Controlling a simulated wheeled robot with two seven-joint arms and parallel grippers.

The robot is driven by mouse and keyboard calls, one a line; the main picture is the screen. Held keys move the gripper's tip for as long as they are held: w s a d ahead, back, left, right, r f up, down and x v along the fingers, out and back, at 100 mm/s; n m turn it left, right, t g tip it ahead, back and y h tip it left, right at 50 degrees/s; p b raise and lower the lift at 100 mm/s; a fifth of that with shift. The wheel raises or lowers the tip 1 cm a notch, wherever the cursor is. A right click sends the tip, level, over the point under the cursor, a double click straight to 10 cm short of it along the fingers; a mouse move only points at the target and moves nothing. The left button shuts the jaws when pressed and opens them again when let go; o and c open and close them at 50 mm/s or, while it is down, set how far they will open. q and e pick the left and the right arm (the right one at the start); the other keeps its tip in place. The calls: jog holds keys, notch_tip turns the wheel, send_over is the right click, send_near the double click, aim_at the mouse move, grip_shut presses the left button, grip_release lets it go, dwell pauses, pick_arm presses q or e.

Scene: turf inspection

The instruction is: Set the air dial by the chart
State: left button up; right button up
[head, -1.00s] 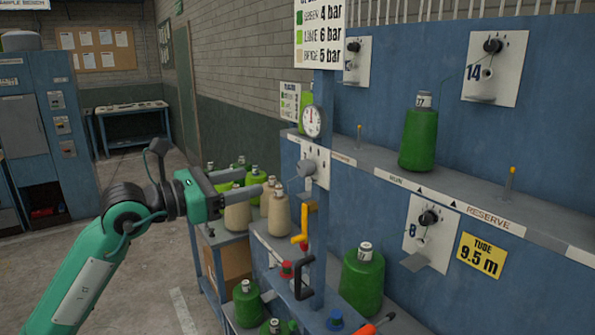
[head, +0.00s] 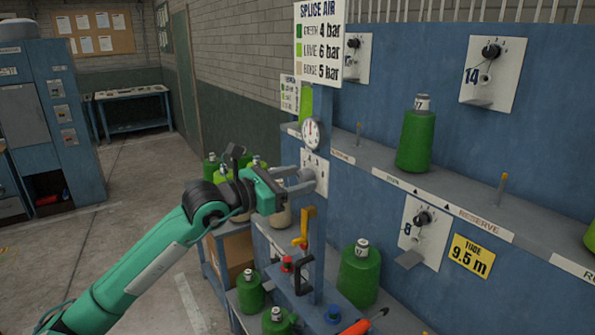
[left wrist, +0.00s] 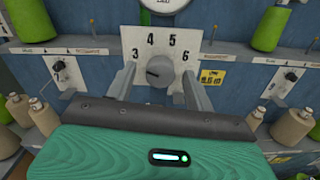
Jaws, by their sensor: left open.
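The air dial is a round grey knob (left wrist: 158,72) on a white plate (left wrist: 140,42) marked 3, 4, 5 and 6. A dark mark on the knob points left, toward the 3. My left gripper (head: 302,180) is open, with its fingers on either side of the knob in the left wrist view (left wrist: 160,82). I cannot tell whether the fingers touch it. The chart (head: 319,42) is headed SPLICE AIR and reads green 4 bar, lime 6 bar, beige 5 bar. A round gauge (head: 312,134) sits above the plate. My right gripper is not in view.
A yellow handle (head: 306,228) and a dark hook (head: 304,275) sit below the dial. A green cone (head: 415,142) stands on the shelf above the RUN label; another green cone (head: 360,278) stands lower. Beige cones (left wrist: 40,115) flank the gripper.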

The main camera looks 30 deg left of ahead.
pick_arm(q)
jog(key=shift+w+d, duration=0.1)
jog(key=shift+w, duration=0.25)
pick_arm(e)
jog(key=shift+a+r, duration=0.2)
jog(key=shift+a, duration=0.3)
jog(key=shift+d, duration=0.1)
